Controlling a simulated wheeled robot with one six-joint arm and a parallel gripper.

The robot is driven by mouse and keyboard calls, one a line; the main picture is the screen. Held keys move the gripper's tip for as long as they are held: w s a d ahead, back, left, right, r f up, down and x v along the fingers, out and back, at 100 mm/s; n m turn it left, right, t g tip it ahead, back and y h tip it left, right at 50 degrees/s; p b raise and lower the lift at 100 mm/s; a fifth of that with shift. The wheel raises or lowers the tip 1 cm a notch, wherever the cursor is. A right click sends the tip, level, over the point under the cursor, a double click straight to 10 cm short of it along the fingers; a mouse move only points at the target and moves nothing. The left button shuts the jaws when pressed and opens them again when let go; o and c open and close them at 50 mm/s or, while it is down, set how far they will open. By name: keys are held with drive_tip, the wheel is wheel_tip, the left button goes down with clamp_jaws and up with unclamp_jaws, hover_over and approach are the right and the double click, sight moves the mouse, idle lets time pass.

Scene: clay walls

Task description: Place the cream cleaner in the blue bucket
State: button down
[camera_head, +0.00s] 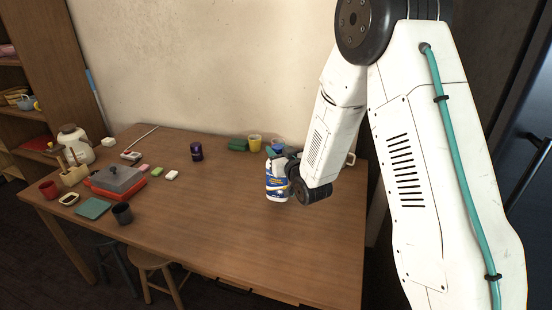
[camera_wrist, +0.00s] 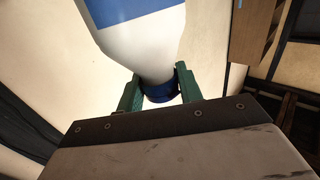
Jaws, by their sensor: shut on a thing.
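The cream cleaner (camera_head: 276,188) is a white bottle with a blue and yellow label, roughly upright at the right part of the table. My gripper (camera_head: 275,154) is shut on its upper end. In the wrist view, the green fingers of my gripper (camera_wrist: 159,80) close on both sides of the bottle's neck by its dark blue cap, and the white body of the cream cleaner (camera_wrist: 145,45) extends away. I cannot tell whether its base touches the table. I cannot make out a blue bucket for certain; a small bluish item (camera_head: 277,143) shows partly hidden behind my gripper.
The wooden table (camera_head: 220,215) has clear room in its middle and front. A yellow cup (camera_head: 255,143) and green item (camera_head: 237,145) stand behind the bottle. A dark purple can (camera_head: 196,151) stands mid-back. A red tray (camera_head: 117,188) and several small items crowd the left.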

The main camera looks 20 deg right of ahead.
drive_tip(key=shift+w+f, duration=0.2)
drive_tip(key=shift+f, duration=0.05)
drive_tip(key=shift+s+a+f, duration=0.1)
drive_tip(key=shift+a+f, duration=0.05)
drive_tip(key=shift+f, duration=1.45)
drive_tip(key=c, duration=0.9)
unclamp_jaws()
